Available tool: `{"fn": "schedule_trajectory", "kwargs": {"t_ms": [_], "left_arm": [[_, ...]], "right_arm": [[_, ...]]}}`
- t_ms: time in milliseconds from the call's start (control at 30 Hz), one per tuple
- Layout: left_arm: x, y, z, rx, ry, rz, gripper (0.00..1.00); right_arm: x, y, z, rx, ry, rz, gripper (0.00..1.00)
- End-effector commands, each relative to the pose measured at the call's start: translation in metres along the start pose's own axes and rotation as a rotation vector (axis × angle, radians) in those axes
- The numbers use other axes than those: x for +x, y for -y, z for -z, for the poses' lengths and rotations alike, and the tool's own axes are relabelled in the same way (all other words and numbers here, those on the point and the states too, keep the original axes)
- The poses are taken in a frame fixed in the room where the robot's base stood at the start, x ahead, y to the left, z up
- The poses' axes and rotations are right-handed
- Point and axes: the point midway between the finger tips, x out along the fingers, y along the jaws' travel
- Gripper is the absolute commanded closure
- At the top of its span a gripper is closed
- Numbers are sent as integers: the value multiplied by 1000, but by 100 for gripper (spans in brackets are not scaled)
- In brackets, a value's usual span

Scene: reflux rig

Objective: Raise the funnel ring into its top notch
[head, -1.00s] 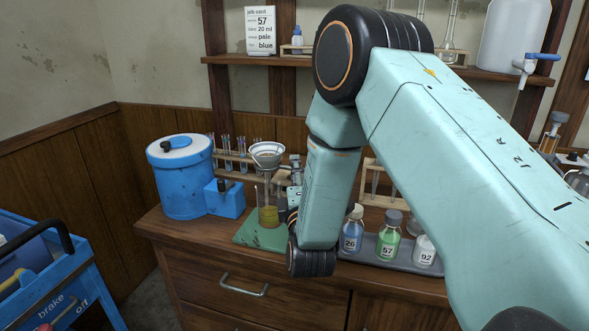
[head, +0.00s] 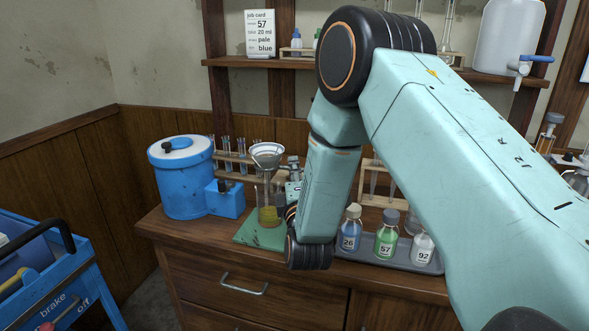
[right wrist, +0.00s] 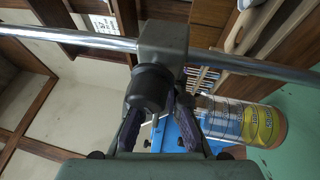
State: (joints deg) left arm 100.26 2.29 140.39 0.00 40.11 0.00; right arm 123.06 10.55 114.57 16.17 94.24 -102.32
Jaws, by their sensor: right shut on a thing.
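The funnel (head: 266,152) sits in its ring above a glass vessel of yellow liquid (head: 268,212) on a green mat (head: 246,234). In the right wrist view, my right gripper (right wrist: 155,110) is shut on a black knob (right wrist: 148,86). The knob belongs to a grey clamp block (right wrist: 164,42) on a metal rod (right wrist: 95,40). The yellow liquid vessel (right wrist: 262,124) shows to the right there. In the head view my right arm hides most of the gripper, the rod and any notches. My left gripper is out of view.
A blue tank (head: 180,185) and a blue box (head: 225,199) stand left of the mat. Test-tube racks (head: 240,163) are behind. A grey tray (head: 408,262) with labelled bottles is to the right. A blue cart (head: 75,275) is at far left.

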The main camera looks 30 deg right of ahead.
Motion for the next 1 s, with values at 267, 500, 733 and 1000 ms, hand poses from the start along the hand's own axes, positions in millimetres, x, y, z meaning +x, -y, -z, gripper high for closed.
{"fn": "schedule_trajectory", "kwargs": {"t_ms": [267, 500, 733, 1000], "left_arm": [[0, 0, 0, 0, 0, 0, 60], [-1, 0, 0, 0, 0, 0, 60], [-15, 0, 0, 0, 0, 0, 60], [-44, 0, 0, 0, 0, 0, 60]], "right_arm": [[2, -1, -1, 2, 5, -3, 100], [2, -2, -1, 2, 6, -4, 100], [5, -18, -2, 3, 6, -6, 100], [11, -49, -5, 3, 7, -6, 100]]}}
